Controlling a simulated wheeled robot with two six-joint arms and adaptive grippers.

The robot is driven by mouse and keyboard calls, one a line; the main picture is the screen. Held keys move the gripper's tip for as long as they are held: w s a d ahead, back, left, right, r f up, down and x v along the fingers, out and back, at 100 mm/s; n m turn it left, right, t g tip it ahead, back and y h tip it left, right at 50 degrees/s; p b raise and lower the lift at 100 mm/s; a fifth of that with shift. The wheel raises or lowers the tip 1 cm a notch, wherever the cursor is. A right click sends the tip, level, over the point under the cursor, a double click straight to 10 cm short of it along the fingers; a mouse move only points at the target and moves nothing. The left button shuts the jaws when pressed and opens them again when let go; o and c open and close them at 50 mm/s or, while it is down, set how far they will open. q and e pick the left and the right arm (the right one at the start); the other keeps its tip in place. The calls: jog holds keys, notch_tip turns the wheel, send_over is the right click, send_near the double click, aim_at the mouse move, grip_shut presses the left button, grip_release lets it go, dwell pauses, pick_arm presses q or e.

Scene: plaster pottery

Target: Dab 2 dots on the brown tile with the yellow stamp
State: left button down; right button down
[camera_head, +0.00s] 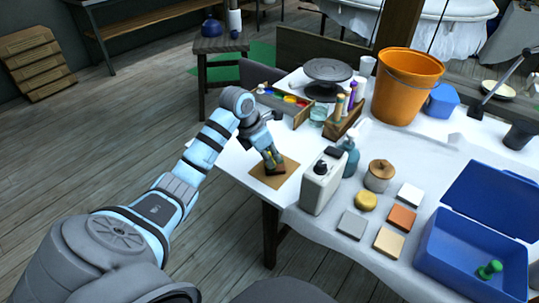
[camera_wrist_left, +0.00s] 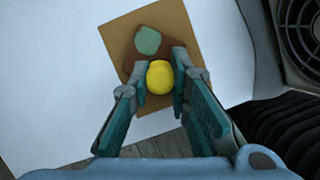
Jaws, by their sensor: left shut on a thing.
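My left gripper (camera_head: 274,164) is over the near-left part of the table, pointing down. In the left wrist view the left gripper (camera_wrist_left: 162,75) is shut on the yellow stamp (camera_wrist_left: 160,79), whose rounded top shows between the fingertips. Below it the dark brown tile (camera_wrist_left: 132,62) lies on a tan board (camera_wrist_left: 166,17), partly hidden by the fingers and stamp. One pale green rounded patch (camera_wrist_left: 147,40) shows on the tile, beyond the stamp. Whether the stamp's underside touches the tile is hidden. The right gripper is not in view.
A cream canister (camera_head: 321,184) stands right of the board. A paint box (camera_head: 285,103) and a wooden rack of bottles (camera_head: 344,118) stand behind. A round yellow item (camera_head: 365,201), several tiles and a blue crate (camera_head: 455,262) are further right.

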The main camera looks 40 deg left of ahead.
pick_arm(q)
notch_tip(320, 180, up, 5)
jog(key=p, duration=0.4)
jog(key=shift+f, duration=0.2)
